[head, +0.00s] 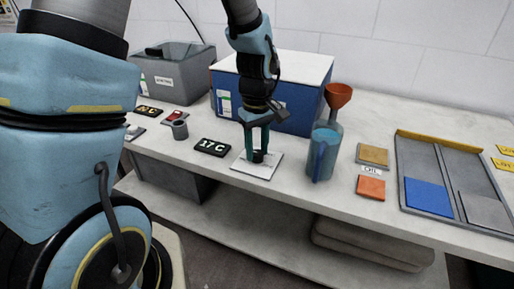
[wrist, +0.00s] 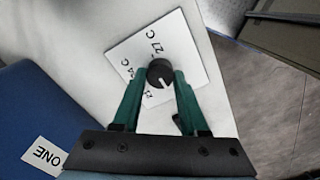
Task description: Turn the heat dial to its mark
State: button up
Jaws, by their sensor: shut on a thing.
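The heat dial is a small round black knob (wrist: 160,73) with a white pointer line, on a white square plate (wrist: 190,55) printed with temperature marks. In the wrist view the pointer aims toward the lower right, and one mark reads like "27 C"; the others are partly hidden. In the head view the plate (head: 270,170) lies flat on the bench and the knob shows dark between the fingers. My gripper (head: 257,155) points down with its green fingers shut on the knob, one on each side; it also shows in the wrist view (wrist: 160,80).
A black display (head: 212,147) reading "17 C" stands left of the plate. A blue box with a white lid (head: 300,75) is behind my gripper.

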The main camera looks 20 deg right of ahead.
grip_shut()
jog(key=m+p, duration=0.1)
jog(key=m, duration=0.5)
jog(key=shift+r+p, duration=0.1)
jog(key=shift+p, duration=0.25)
jog(key=m+p, duration=0.1)
jog(key=m, duration=0.4)
jog(key=shift+d+m, duration=0.1)
jog(key=shift+m, duration=0.2)
dwell(0.4)
jog(key=o, duration=0.7)
grip_release()
